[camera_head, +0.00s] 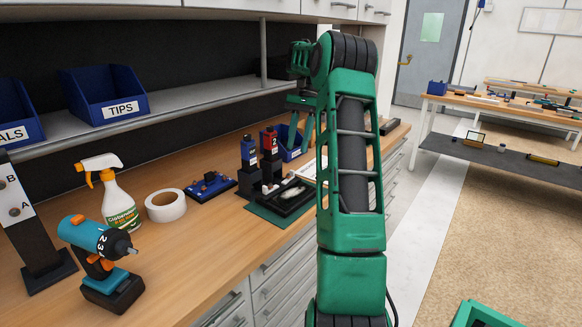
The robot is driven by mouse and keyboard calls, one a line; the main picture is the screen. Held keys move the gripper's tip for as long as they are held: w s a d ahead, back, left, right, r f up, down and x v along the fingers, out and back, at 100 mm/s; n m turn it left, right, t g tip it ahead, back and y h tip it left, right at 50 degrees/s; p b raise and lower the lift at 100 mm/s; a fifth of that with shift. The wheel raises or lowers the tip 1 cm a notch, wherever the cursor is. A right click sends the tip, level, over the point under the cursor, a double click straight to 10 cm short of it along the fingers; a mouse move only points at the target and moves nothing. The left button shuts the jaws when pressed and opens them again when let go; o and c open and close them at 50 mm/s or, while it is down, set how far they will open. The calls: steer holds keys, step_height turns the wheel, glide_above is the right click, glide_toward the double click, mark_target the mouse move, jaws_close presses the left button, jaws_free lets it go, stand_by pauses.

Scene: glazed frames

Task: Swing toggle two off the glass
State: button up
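Toggle two (269,141) is a red-topped upright piece marked 2 on a dark stand, at the back of a small fixture on the wooden bench. A blue-topped toggle (248,152) stands just left of it. A dark frame (283,205) with a pale, shiny patch lies on a green base in front of them; I cannot make out the glass's edges or whether toggle two overlaps it. My gripper (300,135) hangs behind and right of toggle two, apparently above the bench near a blue bin.
A small blue device (210,186), a tape roll (166,205), a spray bottle (121,205) and a drill (100,255) stand left of the fixture. A shelf (170,110) with blue bins overhangs the bench's back.

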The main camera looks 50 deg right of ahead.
mark_target(288, 177)
steer(key=shift+x, duration=4)
